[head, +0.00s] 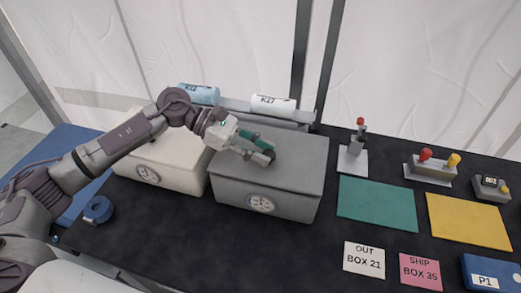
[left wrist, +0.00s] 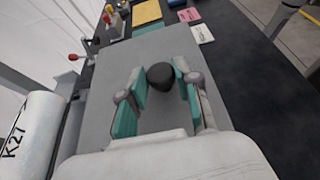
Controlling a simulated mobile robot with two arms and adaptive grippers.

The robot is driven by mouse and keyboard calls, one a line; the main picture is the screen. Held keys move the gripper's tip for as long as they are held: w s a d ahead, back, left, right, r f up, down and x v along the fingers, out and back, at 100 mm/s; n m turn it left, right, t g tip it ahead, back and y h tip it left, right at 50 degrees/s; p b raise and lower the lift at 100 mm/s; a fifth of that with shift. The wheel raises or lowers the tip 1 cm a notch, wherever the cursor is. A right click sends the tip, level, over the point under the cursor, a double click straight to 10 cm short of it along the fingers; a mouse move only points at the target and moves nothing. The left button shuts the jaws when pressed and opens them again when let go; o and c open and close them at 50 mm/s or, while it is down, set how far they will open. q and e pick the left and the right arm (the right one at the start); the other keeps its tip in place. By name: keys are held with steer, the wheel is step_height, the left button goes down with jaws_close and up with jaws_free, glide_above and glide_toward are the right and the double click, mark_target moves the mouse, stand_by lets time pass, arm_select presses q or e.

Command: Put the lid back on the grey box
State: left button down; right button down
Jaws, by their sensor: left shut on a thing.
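The grey box (head: 265,200) stands on the black table with a round dial on its front. Its flat grey lid (head: 300,150) lies over the box top, lined up with the edges as far as I can see; I cannot tell whether a small gap is left under it. My left gripper (head: 262,153) is over the middle of the lid, shut on its dark knob. In the left wrist view the knob (left wrist: 160,76) sits between the green finger pads, with the grey lid (left wrist: 105,70) below. My right gripper is not in view.
A white box (head: 172,160) with a dial stands left of the grey box. Cylinders K12 (head: 198,94) and K27 (head: 273,104) lie on a rack behind. A joystick (head: 354,155), green mat (head: 376,204) and yellow mat (head: 468,220) are to the right. Blue tape (head: 98,210) lies left.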

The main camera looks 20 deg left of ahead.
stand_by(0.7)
arm_select(q)
steer(key=shift+f+b, duration=0.6)
steer(key=shift+b, duration=0.25)
stand_by(0.5)
steer(key=c, duration=0.7)
jaws_free()
steer(key=shift+c, duration=0.2)
steer(key=v, duration=1.2)
